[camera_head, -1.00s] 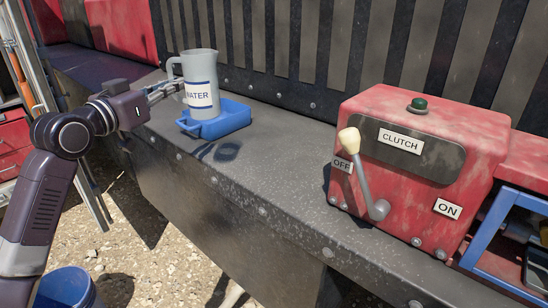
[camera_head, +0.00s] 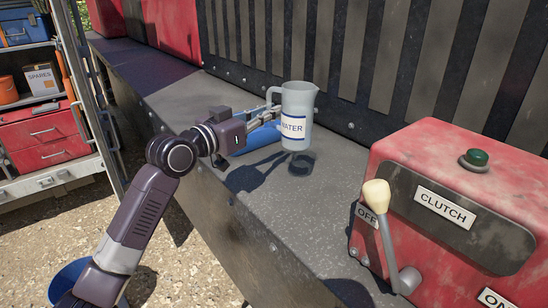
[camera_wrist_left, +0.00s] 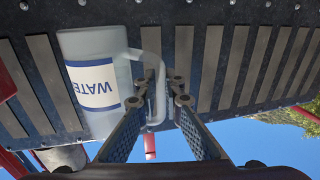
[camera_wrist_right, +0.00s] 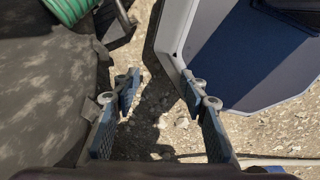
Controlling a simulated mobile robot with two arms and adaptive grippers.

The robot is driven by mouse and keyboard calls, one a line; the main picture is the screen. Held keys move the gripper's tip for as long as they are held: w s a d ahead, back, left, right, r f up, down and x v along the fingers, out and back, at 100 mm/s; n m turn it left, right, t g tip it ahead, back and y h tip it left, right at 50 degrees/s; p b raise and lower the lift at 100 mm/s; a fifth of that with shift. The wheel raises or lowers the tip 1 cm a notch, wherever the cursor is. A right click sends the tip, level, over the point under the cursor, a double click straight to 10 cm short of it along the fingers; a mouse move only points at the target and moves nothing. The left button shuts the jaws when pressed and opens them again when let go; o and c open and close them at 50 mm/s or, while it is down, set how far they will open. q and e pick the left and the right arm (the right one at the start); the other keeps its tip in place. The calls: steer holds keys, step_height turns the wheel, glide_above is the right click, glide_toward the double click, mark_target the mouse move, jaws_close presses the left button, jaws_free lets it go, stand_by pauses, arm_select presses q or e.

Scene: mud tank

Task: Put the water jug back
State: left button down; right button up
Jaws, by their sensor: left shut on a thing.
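The water jug (camera_head: 298,112) is a pale grey pitcher with a white and blue "WATER" label. My left gripper (camera_head: 274,116) is shut on its handle and holds it upright, apparently just above the dark ledge (camera_head: 225,105), with a shadow below it. In the left wrist view the jug (camera_wrist_left: 92,85) shows large, its handle between the fingertips (camera_wrist_left: 157,95).
A red clutch box (camera_head: 450,185) with a pale-knobbed lever (camera_head: 384,225) stands on the ledge at right. A slatted dark wall (camera_head: 340,50) rises behind. A red drawer cabinet (camera_head: 45,140) stands at left. A green hose (camera_wrist_right: 66,10) shows in the right wrist view.

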arm_select(q)
steer(key=shift+w+f+p, duration=0.1)
steer(key=shift+f+p, duration=0.35)
steer(key=shift+f, duration=5.85)
arm_select(e)
steer(key=shift+w+d+r, duration=0.6)
steer(key=shift+w+r, duration=0.05)
steer(key=shift+w, duration=0.05)
arm_select(q)
steer(key=c, duration=2.5)
jaws_free()
steer(key=shift+f, duration=0.15)
steer(key=o, duration=0.4)
arm_select(e)
steer(key=shift+s+a+f, duration=0.15)
steer(key=shift+s+a, duration=0.05)
steer(key=shift+a, duration=0.1)
